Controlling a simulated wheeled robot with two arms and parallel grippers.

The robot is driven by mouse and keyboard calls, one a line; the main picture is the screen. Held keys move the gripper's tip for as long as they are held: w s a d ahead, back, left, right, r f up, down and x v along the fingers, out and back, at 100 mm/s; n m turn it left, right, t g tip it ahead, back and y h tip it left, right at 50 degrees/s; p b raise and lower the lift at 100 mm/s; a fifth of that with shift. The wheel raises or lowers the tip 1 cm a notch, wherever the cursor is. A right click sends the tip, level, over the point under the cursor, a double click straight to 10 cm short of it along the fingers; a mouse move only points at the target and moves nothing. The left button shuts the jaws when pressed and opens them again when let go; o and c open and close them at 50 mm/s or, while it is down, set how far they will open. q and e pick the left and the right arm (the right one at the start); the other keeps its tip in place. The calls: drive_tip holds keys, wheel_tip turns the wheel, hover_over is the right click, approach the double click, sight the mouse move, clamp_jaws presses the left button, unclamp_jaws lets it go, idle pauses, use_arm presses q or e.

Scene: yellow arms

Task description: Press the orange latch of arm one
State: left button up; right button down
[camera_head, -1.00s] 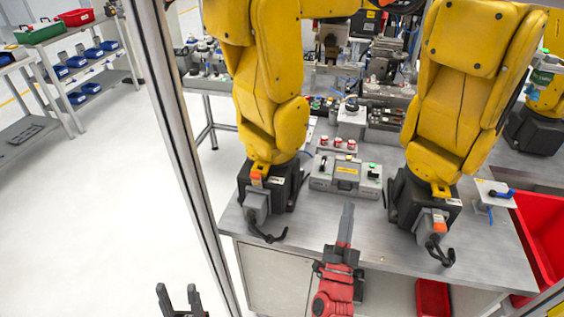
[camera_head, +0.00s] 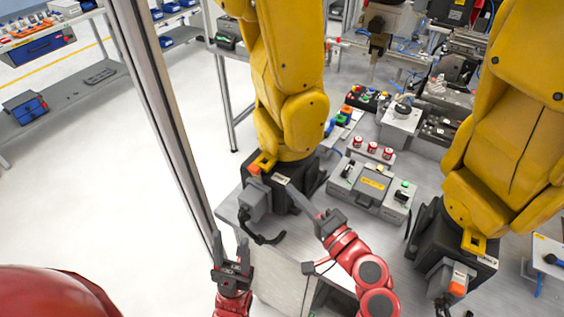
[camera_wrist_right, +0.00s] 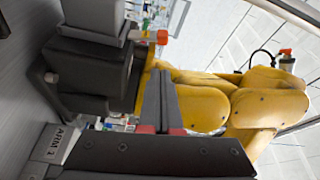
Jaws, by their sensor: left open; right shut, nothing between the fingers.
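The left yellow arm stands on a black base (camera_head: 290,195) with a grey connector (camera_head: 256,203). Its orange latch (camera_head: 254,169) sits on top of that connector. In the right wrist view the orange latch (camera_wrist_right: 162,37) is at the top, beyond my fingertips and apart from them. My right gripper (camera_head: 291,188) is shut and empty, its tips at the base, right of the latch. Its dark fingers (camera_wrist_right: 157,75) also show in the wrist view. A label plate (camera_wrist_right: 55,145) reads "ARM" with an unclear number. My left gripper (camera_head: 232,252) is open and empty, below the connector.
A second yellow arm (camera_head: 520,130) at the right has its own orange latch (camera_head: 457,289). A grey control box (camera_head: 370,190) stands between the bases. A black cable (camera_head: 262,239) hangs below the left connector. A metal frame post (camera_head: 160,110) stands left of the table.

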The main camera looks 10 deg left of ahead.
sight(256, 175)
drive_tip(key=shift+s+a+r, duration=0.15)
drive_tip(key=shift+s+r, duration=0.05)
drive_tip(key=shift+s, duration=0.05)
drive_tip(key=shift+p+x, duration=1.15)
drive_tip(key=shift+x, duration=3.85)
